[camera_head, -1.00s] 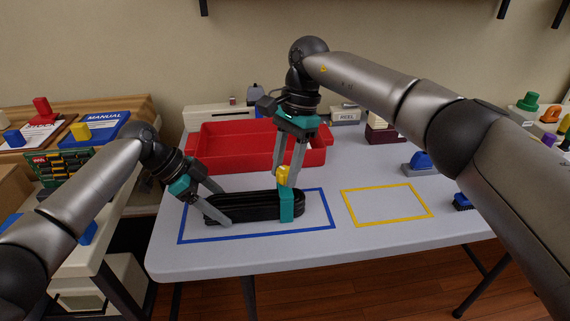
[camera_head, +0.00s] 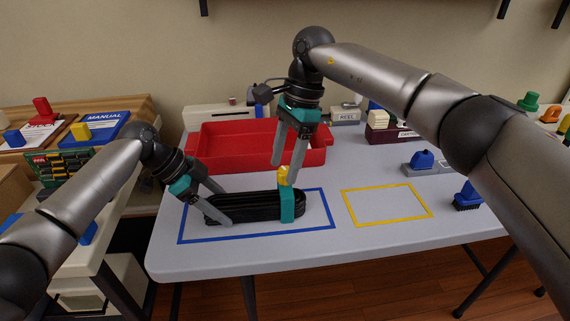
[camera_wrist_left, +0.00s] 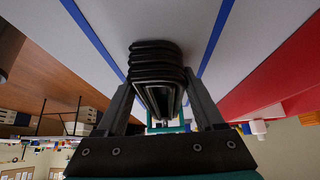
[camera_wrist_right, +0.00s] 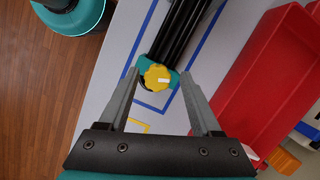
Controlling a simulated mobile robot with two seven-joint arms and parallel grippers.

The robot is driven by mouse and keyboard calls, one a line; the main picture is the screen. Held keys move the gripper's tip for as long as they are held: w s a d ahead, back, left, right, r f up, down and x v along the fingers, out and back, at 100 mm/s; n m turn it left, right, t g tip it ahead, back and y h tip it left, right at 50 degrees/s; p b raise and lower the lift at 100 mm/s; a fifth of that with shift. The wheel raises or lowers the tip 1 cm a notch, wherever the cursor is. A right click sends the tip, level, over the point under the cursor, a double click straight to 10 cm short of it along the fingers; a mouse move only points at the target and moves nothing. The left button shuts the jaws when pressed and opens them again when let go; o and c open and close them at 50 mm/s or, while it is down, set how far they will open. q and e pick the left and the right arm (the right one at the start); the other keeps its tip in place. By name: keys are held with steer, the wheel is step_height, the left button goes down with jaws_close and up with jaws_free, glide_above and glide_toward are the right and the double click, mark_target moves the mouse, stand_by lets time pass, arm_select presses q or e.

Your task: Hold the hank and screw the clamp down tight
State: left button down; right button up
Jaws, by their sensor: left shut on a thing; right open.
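The black hank (camera_head: 250,208) lies inside the blue taped rectangle on the table. My left gripper (camera_head: 222,204) is shut on its left end, and the left wrist view shows the hank (camera_wrist_left: 157,62) between the fingers. The teal clamp (camera_head: 287,205) sits around the hank near its right end, with a yellow knob (camera_head: 284,175) on top. My right gripper (camera_head: 289,160) is open and empty just above the knob. In the right wrist view the yellow knob (camera_wrist_right: 158,77) lies between and beyond the open fingertips, apart from them.
A red tray (camera_head: 238,168) stands behind the hank. A yellow taped rectangle (camera_head: 372,223) to the right is empty. A blue brush (camera_head: 467,196) and a grey block with a blue top (camera_head: 422,160) are further right.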

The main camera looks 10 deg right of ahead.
steer(key=shift+s+a+v, duration=0.1)
steer(key=shift+a+v, duration=0.1)
steer(key=shift+v, duration=0.65)
steer(key=shift+s+a+v, duration=0.1)
steer(key=shift+a+v, duration=0.1)
steer(key=shift+v, duration=0.65)
steer(key=shift+a+v, duration=0.2)
steer(key=shift+v, duration=0.65)
steer(key=shift+r, duration=0.15)
arm_select(q)
jaws_free()
steer(key=shift+v, duration=3.75)
steer(key=v, duration=1.2)
steer(key=shift+s+a+f, duration=0.1)
arm_select(e)
steer(key=shift+s, duration=0.1)
